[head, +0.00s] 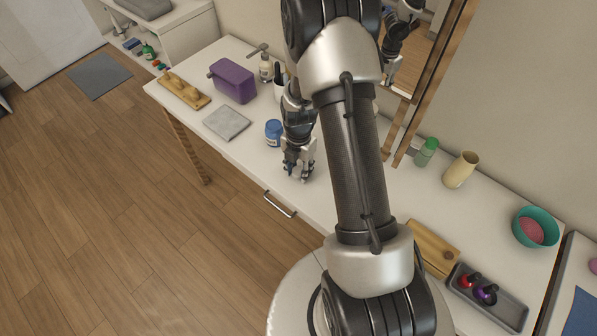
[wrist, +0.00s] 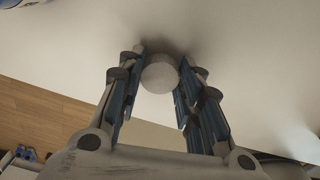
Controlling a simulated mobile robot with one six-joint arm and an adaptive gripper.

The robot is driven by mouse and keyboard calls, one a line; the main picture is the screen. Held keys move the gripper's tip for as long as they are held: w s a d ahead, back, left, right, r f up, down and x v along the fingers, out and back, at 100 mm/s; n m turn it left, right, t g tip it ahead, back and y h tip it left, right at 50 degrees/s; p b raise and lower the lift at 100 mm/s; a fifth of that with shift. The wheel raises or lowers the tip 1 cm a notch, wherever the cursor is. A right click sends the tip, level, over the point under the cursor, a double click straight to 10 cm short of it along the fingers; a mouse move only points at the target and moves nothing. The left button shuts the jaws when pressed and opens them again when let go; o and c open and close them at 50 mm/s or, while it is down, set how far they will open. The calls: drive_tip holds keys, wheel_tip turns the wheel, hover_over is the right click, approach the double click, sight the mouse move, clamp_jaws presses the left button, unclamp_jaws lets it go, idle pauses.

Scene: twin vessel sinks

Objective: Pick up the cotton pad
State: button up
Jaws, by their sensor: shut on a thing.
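The cotton pad (wrist: 159,74) is a small pale round disc in the wrist view. It sits between the fingertips of my gripper (wrist: 160,84), just above or on the white counter; I cannot tell which. My gripper is shut on it. In the head view my gripper (head: 297,172) points down at the counter's front part, right of a blue jar. The cotton pad cannot be made out there.
The blue jar (head: 273,132) stands close to my gripper's left. A green bottle (head: 427,152) and a beige cup (head: 460,170) stand right of my arm.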

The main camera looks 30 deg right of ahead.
sight(298, 171)
wheel_tip(298, 171, up, 20)
drive_tip(key=p, duration=0.6)
drive_tip(key=shift+o, duration=0.7)
drive_tip(key=c, duration=0.4)
drive_tip(key=shift+a, duration=0.1)
